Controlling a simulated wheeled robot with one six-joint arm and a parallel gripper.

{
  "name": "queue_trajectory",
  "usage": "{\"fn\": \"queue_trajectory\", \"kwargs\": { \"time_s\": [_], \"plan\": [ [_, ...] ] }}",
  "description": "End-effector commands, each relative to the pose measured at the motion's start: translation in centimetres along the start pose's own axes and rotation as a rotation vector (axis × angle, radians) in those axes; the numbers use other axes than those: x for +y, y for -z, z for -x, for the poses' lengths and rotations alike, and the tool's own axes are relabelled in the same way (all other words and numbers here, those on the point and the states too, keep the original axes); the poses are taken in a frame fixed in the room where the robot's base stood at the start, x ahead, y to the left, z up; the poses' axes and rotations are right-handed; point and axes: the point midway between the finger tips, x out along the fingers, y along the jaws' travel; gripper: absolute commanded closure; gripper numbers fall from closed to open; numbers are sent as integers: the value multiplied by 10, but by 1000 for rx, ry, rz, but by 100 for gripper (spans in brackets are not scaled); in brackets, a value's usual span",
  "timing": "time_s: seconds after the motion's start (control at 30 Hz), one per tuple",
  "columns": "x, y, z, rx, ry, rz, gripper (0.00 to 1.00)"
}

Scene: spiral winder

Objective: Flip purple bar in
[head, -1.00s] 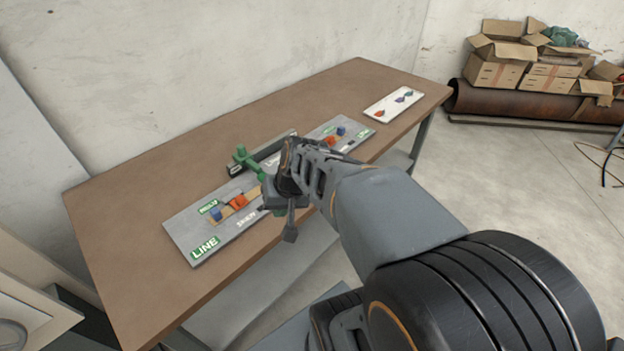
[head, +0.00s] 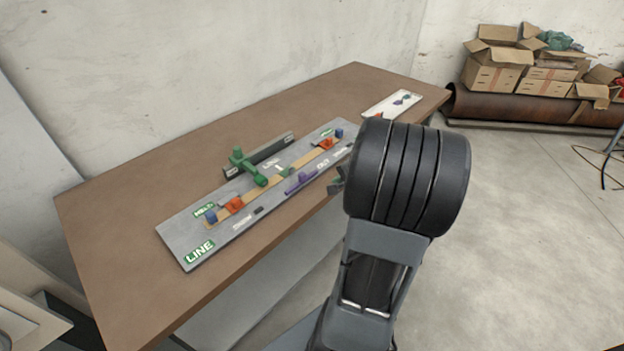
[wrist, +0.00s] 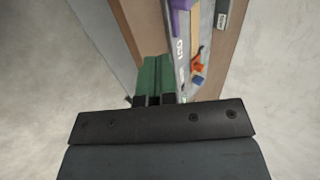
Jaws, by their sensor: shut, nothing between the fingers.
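The purple bar (head: 299,182) is a short piece with a raised part, at the front middle of the grey board (head: 190,242), beside the tan strip. In the wrist view the purple bar (wrist: 183,5) shows only in part at the top edge. My gripper (head: 336,183) is mostly hidden behind my arm in the head view; its tip shows right of the purple bar, near the table's front edge, apart from the bar. In the wrist view my gripper's green fingers (wrist: 153,75) are together and empty.
A green lever piece (head: 241,161) and a dark rail (head: 262,155) stand behind the tan strip (head: 275,182). Orange clamps (head: 235,205) with blue blocks (head: 211,216) sit towards the strip's ends. The table's left is bare.

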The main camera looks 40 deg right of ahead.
Motion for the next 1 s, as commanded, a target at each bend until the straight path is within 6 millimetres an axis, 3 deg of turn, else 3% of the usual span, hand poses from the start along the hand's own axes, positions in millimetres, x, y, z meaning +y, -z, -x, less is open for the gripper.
{"fn": "queue_trajectory", "kwargs": {
  "time_s": [0.27, 0.7, 1.0],
  "plan": [
    [1, -1, -25, -5, -3, 1, 100],
    [-2, -1, -104, -4, -2, 3, 100],
    [-24, -1, -125, -1, -1, 1, 100]
  ]
}}
